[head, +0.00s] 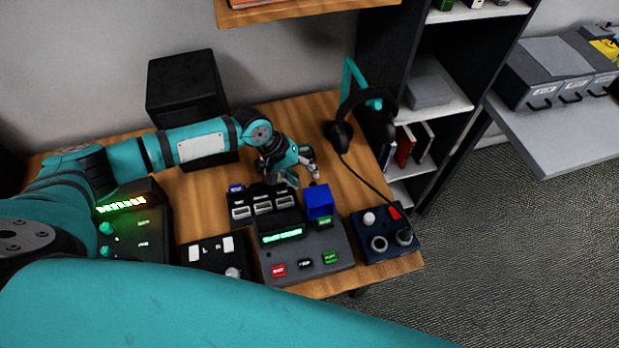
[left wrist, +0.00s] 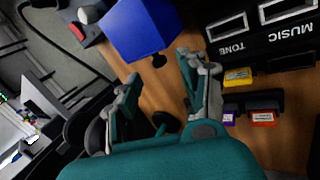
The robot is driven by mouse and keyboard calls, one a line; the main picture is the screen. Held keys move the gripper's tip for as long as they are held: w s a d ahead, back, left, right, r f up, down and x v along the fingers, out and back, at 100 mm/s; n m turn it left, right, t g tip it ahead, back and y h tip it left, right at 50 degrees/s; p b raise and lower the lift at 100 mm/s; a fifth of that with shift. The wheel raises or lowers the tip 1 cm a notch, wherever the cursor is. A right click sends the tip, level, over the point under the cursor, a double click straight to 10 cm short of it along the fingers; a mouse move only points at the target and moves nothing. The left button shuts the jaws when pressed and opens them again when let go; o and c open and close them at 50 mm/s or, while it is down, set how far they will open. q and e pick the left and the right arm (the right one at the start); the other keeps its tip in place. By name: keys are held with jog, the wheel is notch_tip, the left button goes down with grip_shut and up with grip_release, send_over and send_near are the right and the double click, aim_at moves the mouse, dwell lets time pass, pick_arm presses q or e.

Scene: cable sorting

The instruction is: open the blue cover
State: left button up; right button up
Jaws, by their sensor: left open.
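The blue cover (head: 318,201) is a box-shaped cap at the back right of the grey console (head: 340,255). It looks closed, and a green part shows at its front base. My left gripper (head: 303,177) is open and empty, just behind the cover and apart from it. In the left wrist view the blue cover (left wrist: 140,28) lies beyond the open fingertips (left wrist: 160,82), and a small dark knob on it points toward the gap between them. My right gripper is not in view.
Slots labelled MUSIC and TONE (left wrist: 265,30) sit beside the cover, with coloured cartridges nearby. A headphone stand (head: 352,85) with headphones stands at the back right, its cable running to a dark control box (head: 385,240). Bare wood lies between cover and headphones.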

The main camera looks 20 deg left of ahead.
pick_arm(q)
jog(key=shift+x, duration=1.9)
grip_shut()
